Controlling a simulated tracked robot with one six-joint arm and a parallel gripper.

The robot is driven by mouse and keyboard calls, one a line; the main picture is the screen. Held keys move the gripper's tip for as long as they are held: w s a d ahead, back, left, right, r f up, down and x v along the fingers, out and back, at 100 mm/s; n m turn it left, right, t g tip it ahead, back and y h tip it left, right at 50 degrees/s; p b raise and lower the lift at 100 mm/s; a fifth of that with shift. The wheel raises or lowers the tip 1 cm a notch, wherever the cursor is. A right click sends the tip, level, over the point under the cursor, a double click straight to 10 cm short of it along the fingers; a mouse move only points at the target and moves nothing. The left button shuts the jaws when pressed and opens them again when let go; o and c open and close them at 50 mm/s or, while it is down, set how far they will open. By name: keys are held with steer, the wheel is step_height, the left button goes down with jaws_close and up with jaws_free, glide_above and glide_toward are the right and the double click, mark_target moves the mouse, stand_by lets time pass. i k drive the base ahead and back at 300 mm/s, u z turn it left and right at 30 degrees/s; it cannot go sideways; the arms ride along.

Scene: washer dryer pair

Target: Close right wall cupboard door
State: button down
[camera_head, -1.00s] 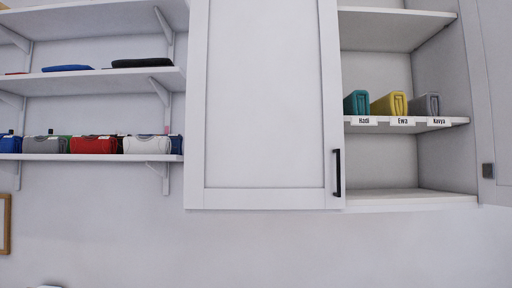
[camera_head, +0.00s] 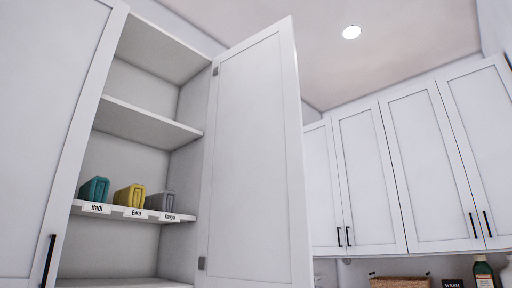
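The right wall cupboard door (camera_head: 260,165) stands wide open, hinged on the right side of the cupboard. Two hinges show along its left edge, and no handle shows on the face in view. The open cupboard (camera_head: 140,123) has shelves; on one lie folded cloths in teal (camera_head: 94,190), yellow (camera_head: 130,196) and grey (camera_head: 160,201), above labels reading Hadi, Ewa and Kavya. The left cupboard door (camera_head: 50,110) is shut and has a black bar handle (camera_head: 48,261). My gripper is not in view.
More shut white wall cupboards (camera_head: 400,165) with black handles line the wall at right. A round ceiling light (camera_head: 351,32) is above.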

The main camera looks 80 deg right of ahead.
mark_target(254, 226)
steer(key=z, duration=0.35)
steer(key=k, duration=0.2)
steer(key=z, duration=3.95)
steer(key=i, duration=0.3)
